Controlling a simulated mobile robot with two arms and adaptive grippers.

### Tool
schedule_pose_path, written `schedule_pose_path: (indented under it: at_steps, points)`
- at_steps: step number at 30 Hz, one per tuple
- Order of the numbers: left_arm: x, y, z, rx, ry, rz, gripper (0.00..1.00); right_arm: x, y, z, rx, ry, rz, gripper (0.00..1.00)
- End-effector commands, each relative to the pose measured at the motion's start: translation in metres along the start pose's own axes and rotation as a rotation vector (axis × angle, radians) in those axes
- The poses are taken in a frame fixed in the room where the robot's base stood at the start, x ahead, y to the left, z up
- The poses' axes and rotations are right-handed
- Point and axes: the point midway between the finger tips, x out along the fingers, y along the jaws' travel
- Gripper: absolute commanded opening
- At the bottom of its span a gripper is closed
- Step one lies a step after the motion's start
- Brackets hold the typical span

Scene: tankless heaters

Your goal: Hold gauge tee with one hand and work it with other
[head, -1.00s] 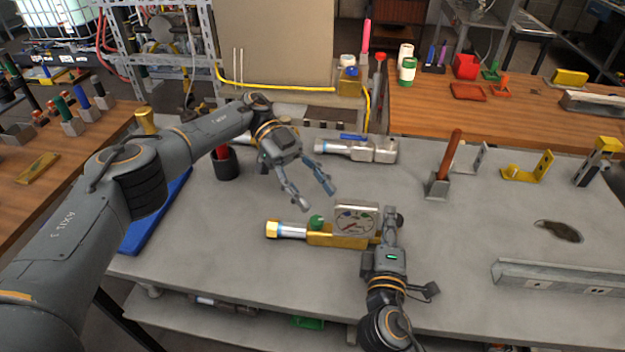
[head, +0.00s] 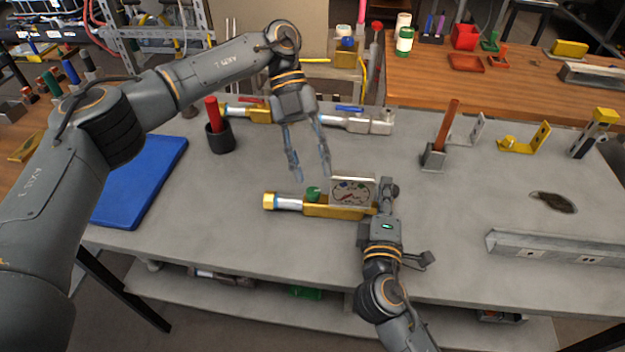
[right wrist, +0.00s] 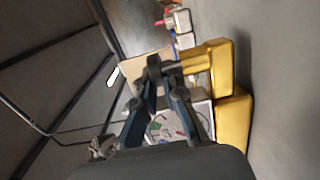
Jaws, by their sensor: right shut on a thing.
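The gauge tee (head: 335,211) lies on the grey bench, a brass body with a silver pipe and brass hex end on its left. My left gripper (head: 309,174) is open and empty, pointing down just above and behind the green knob. I cannot tell whether a fingertip touches the gauge.
Behind are other pipe fittings (head: 357,122) and a black cup with a red handle (head: 219,137). A blue mat (head: 140,180) lies left. A wooden-handled tool in a block (head: 435,155) and a metal channel (head: 555,248) are right. Bench front is clear.

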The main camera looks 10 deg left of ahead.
Motion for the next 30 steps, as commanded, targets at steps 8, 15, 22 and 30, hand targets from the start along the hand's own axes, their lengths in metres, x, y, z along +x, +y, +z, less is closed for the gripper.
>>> schedule_pose_path:
  at_steps: [8, 15, 22, 30]
  points:
    - [-0.020, -0.007, -0.005, 0.602, -0.364, 0.383, 0.37, 0.000, -0.001, 0.000, 0.000, -0.001, -0.001, 0.00]
    - [-0.035, -0.015, -0.006, 0.811, -0.485, 0.541, 0.37, 0.000, -0.001, 0.000, 0.000, -0.001, -0.001, 0.00]
    - [-0.013, -0.007, 0.011, 0.823, -0.488, 0.549, 0.37, 0.000, -0.001, 0.001, 0.000, -0.001, -0.001, 0.00]
    - [0.028, 0.007, 0.044, 0.820, -0.487, 0.548, 0.37, 0.000, -0.001, 0.001, -0.001, -0.002, -0.001, 0.00]
